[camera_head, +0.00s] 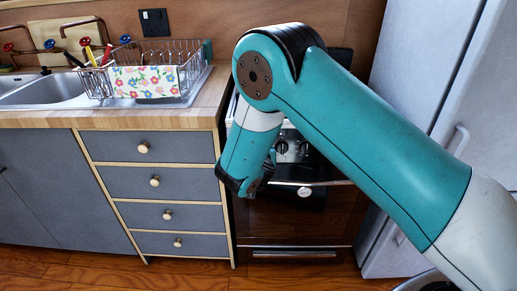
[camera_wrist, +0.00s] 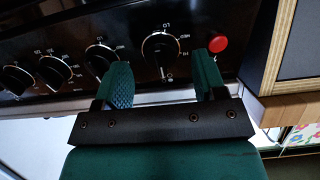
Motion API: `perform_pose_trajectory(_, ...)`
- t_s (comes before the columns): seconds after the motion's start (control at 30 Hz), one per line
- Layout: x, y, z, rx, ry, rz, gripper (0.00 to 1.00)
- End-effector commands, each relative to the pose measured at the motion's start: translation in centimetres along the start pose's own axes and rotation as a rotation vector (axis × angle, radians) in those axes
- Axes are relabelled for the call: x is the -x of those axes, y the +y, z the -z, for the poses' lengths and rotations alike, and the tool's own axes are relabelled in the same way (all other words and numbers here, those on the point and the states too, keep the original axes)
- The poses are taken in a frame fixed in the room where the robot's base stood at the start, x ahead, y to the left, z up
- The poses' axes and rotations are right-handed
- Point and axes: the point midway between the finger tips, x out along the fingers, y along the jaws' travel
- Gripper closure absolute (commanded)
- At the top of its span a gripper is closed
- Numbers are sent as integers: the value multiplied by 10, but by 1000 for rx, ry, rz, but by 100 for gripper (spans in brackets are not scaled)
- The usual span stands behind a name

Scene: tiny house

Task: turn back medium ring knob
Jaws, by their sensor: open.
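The stove's black control panel (camera_wrist: 200,18) fills the upper wrist view. It carries a row of black knobs with pale rims and small LO, MED and HI marks. The knob at the right end of the row (camera_wrist: 160,50) lies between my fingers in the picture. A second knob (camera_wrist: 102,57) is just left of my left finger, which partly covers it. I cannot tell which is the medium ring knob. My gripper (camera_wrist: 162,68) is open and empty, with teal fingers; contact with a knob cannot be made out. It also shows before the stove in the head view (camera_head: 250,190).
A red button (camera_wrist: 217,43) is by my right finger. More knobs (camera_wrist: 52,72) continue left. The wooden counter edge (camera_wrist: 285,105) is close on the right. In the head view, grey drawers (camera_head: 155,181) stand left of the stove and a white fridge (camera_head: 425,60) right.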

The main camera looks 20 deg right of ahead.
Motion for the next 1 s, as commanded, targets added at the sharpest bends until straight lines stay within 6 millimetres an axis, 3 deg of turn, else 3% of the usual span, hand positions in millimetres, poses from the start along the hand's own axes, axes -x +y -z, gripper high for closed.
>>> perform_pose_trajectory(0.2,-21,0,0,0,0,-1,36)
perform_pose_trajectory(0.5,-23,0,0,0,0,0,36)
perform_pose_trajectory(0.53,-23,0,0,0,0,0,38)
perform_pose_trajectory(0.73,-23,0,0,0,0,0,83)
perform_pose_trajectory(1.0,-23,0,0,19,0,-1,83)
